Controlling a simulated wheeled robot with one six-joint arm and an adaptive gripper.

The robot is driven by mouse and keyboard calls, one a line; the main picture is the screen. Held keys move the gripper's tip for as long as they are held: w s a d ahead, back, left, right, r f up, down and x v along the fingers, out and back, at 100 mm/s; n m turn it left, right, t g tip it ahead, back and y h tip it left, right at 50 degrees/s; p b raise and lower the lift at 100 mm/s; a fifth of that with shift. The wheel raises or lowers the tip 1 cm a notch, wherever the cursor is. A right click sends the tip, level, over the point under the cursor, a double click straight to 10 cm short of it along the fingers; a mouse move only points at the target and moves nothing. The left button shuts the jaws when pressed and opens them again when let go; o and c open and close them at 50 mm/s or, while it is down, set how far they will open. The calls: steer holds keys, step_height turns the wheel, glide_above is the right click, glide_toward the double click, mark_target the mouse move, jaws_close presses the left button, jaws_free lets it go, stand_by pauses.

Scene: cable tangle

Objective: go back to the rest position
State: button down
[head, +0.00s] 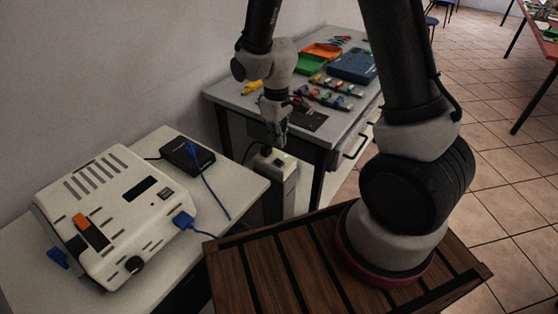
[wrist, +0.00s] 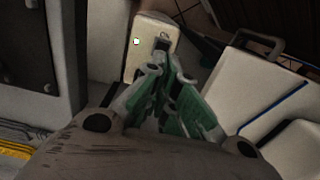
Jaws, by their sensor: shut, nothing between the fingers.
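My gripper (head: 277,138) hangs from my arm in the head view, in front of the grey workbench and above a pale box on the floor. In the wrist view my gripper (wrist: 172,68) shows green-lined fingers that meet near their tips, with nothing between them. The pale box (head: 276,163) has a small green light on its top and a dark plug or cable at its upper edge. It also shows in the wrist view (wrist: 140,42), beyond the fingertips. I cannot tell the exact gap between fingertips and box.
A white table (head: 240,190) at the left bears a white device (head: 115,215) with blue plugs and a black adapter (head: 187,157) with a blue cable. The grey workbench (head: 225,95) holds trays, a blue case (head: 353,66) and small tools. Tiled floor (head: 480,110) is open at the right.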

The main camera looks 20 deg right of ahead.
steer(key=shift+r, duration=0.1)
stand_by(0.4)
steer(key=s+d+r+m+t, duration=0.1)
steer(key=s+d+r+m, duration=0.1)
steer(key=s+d+r, duration=0.3)
steer(key=s+d+r+m+t, duration=0.2)
steer(key=s+d+r, duration=0.3)
steer(key=r, duration=0.7)
steer(key=s+d+r+m+t, duration=0.1)
steer(key=s+d+r+m, duration=0.2)
steer(key=s+r, duration=0.6)
steer(key=shift+d+r, duration=0.35)
steer(key=shift+d, duration=0.6)
